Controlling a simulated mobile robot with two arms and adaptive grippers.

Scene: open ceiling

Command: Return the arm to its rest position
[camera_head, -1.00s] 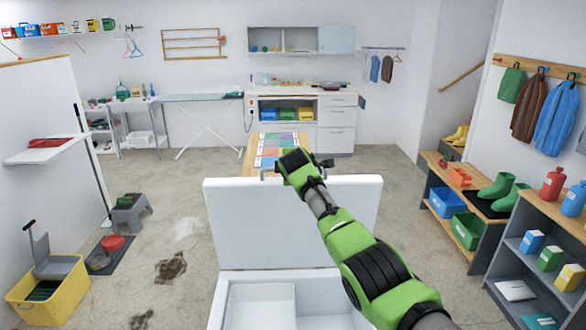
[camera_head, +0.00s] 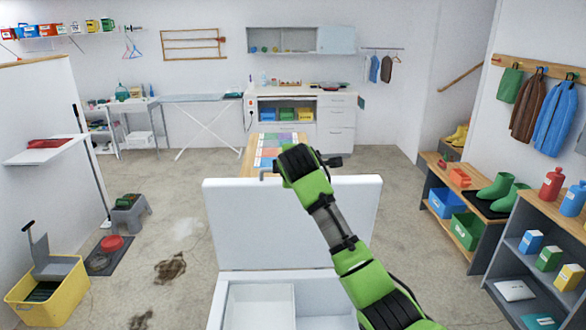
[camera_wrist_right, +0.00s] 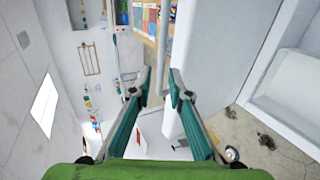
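My right arm (camera_head: 340,240) is green and black and reaches up from the lower right in the head view, in front of a white chest with its lid raised. Its wrist end is by the lid's top edge; the fingers cannot be made out there. My left gripper is not in view.
The chest's open lid (camera_head: 240,225) stands upright close to the arm. Behind it is a wooden table (camera_head: 250,158) with coloured sheets. A shoe bench (camera_head: 432,168) and a shelf unit (camera_head: 500,262) stand at the right. A yellow bin (camera_head: 70,295) is at the lower left.

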